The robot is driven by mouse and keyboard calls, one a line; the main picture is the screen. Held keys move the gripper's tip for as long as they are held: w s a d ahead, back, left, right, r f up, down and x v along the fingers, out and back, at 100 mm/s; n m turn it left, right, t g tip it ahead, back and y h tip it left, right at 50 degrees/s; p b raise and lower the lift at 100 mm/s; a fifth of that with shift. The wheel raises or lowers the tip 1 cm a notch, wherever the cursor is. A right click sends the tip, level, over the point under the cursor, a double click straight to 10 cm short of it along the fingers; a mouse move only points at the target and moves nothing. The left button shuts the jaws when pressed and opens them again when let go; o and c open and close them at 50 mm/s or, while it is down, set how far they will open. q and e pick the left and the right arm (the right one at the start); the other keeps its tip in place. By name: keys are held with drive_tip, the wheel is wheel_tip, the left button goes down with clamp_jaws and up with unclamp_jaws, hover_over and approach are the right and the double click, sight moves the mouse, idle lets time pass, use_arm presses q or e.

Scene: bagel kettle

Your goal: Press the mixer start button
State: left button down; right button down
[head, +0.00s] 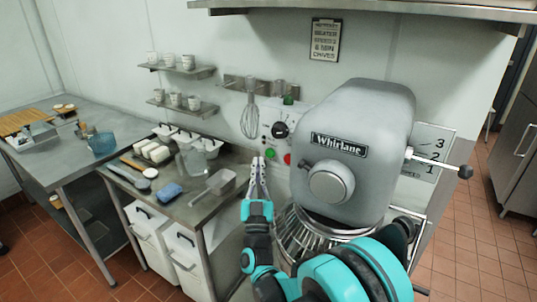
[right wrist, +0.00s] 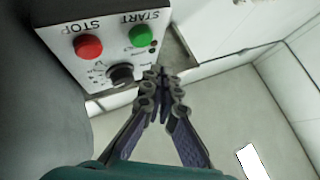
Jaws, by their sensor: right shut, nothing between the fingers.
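The grey mixer (head: 365,118) stands in the middle right of the head view. Its white control panel (head: 273,118) holds a green start button (head: 269,154), a red stop button (head: 287,159) and a black knob (head: 281,130). In the right wrist view the panel appears upside down, with the green START button (right wrist: 142,36), the red STOP button (right wrist: 88,46) and the knob (right wrist: 121,74). My right gripper (head: 259,161) is shut and empty, its tips close beside the green button in the head view. In the wrist view its tips (right wrist: 162,76) appear near the knob, apart from the green button. Contact is not visible.
A metal table (head: 205,205) left of the mixer carries a scoop (head: 220,182), a blue sponge (head: 170,193) and white containers (head: 208,147). A whisk (head: 250,115) hangs on the wall behind. The wire bowl guard (head: 300,235) sits below the mixer head.

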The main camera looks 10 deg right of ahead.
sight(270, 153)
drive_tip(key=shift+w+d, duration=0.8)
drive_tip(key=shift+w, duration=0.05)
drive_tip(key=shift+w+d, duration=0.1)
drive_tip(key=shift+d, duration=0.05)
idle(0.8)
drive_tip(key=shift+w+d, duration=0.2)
